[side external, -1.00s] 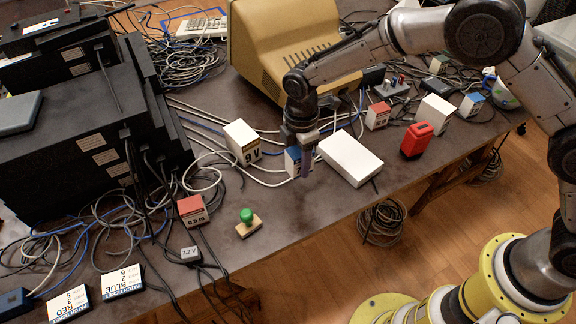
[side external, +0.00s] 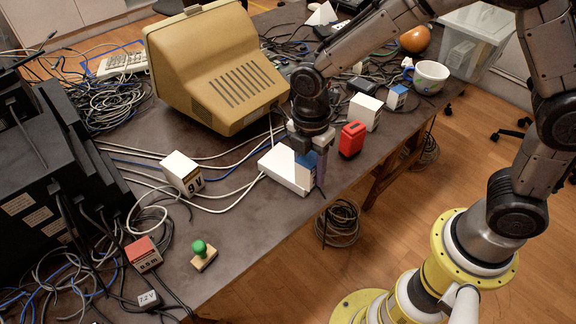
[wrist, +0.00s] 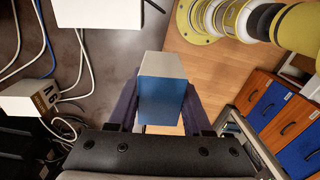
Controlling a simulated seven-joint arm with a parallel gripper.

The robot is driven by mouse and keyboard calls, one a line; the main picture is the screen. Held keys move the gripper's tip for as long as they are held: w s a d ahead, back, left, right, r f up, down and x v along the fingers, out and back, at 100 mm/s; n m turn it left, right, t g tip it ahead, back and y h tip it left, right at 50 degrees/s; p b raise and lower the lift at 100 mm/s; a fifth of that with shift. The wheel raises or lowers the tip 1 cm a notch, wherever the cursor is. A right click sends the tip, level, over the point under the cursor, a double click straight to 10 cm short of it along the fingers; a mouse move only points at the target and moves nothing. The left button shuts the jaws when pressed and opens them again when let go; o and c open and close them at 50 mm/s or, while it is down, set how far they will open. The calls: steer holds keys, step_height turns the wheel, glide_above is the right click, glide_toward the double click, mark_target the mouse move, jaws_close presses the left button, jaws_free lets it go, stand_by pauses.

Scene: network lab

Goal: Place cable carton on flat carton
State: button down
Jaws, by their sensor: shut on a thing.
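The cable carton (side external: 306,159) is a small box with a blue face and a pale top. My gripper (side external: 313,163) is shut on it, with one finger on each side. In the wrist view the carton (wrist: 163,98) sits between the dark fingers, blue side toward the camera. The flat carton (side external: 280,168) is a low white box on the table. In the side view the held carton overlaps its right end, near the table's front edge. I cannot tell whether the two touch. My gripper hides part of the flat carton.
A red canister (side external: 352,139) stands close to the right of my gripper. A white 9 V box (side external: 182,173) and cables lie to the left. A beige monitor (side external: 213,70) stands behind. A green-knobbed stamp (side external: 203,255) is at the front left. The table's front edge is near.

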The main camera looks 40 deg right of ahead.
steer(key=s+d+r+m, duration=0.1)
steer(key=d+r+m, duration=0.15)
steer(key=d, duration=0.55)
glide_above(291, 164)
steer(key=shift+n, duration=0.35)
steer(key=f, duration=0.9)
steer(key=shift+s, duration=0.25)
steer(key=shift+w+f, duration=0.2)
steer(key=shift+f, duration=1.6)
steer(key=shift+f, duration=0.1)
steer(key=shift+c, duration=1.6)
jaws_free()
